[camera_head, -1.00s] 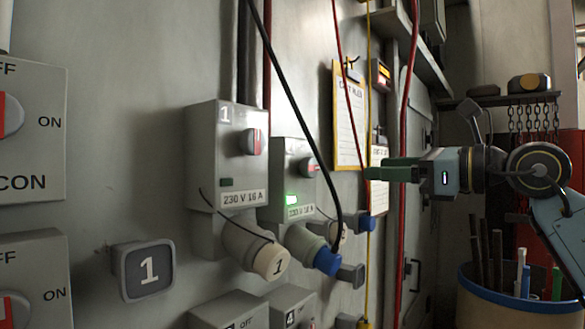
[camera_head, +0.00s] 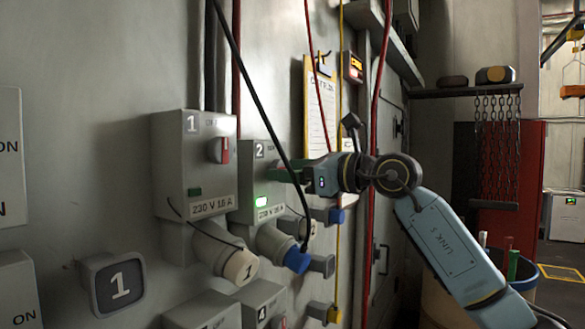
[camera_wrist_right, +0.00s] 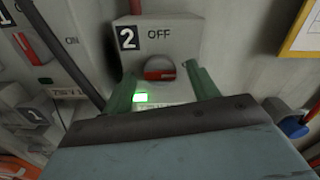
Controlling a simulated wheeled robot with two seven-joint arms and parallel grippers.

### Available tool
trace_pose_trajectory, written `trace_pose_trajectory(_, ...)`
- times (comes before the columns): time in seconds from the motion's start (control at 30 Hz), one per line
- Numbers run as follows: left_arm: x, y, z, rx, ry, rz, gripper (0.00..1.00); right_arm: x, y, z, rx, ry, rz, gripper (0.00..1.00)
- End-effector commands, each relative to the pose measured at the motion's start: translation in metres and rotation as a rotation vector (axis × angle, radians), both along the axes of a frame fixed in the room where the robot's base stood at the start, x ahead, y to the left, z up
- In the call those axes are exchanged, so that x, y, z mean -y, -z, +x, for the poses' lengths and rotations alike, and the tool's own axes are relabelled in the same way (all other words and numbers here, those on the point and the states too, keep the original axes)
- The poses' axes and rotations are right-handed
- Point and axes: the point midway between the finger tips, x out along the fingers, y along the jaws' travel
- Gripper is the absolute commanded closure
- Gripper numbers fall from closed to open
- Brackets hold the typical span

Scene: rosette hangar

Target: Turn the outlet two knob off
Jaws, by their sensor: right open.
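The outlet two box (camera_head: 262,185) is a grey box on the wall, marked 2, with a lit green lamp (camera_head: 261,202) and a blue plug (camera_head: 297,259) below it. In the right wrist view its knob (camera_wrist_right: 159,69), dark with a red bar, lies between the two green fingers of my right gripper (camera_wrist_right: 163,88). The fingers are apart, one on each side of the knob; I cannot tell whether they touch it. OFF is printed above the knob. In the head view the gripper (camera_head: 283,171) hides the knob. My left gripper is not in view.
Outlet one's box (camera_head: 180,165) stands just left, with a red-marked knob and a cream plug (camera_head: 240,267). A black cable (camera_head: 262,105) hangs across in front of box 2. Red and yellow lines run down the wall to the right. A bin stands at lower right.

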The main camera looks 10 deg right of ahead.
Motion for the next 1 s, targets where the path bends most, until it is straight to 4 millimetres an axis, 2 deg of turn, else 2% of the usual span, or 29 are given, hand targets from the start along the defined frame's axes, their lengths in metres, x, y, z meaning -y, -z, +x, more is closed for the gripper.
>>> trace_pose_trajectory(0.1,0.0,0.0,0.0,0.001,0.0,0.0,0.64,0.0,0.0,0.0,0.0,0.0,0.0,0.43)
trace_pose_trajectory(0.43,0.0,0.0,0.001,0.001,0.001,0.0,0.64,0.0,0.0,0.0,-0.001,0.0,0.001,0.85)
trace_pose_trajectory(0.77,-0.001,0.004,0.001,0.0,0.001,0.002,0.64,0.0,0.001,0.0,0.035,0.0,-0.036,0.85)
trace_pose_trajectory(1.0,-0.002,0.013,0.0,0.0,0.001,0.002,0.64,0.001,0.002,-0.001,0.141,0.001,-0.145,0.85)
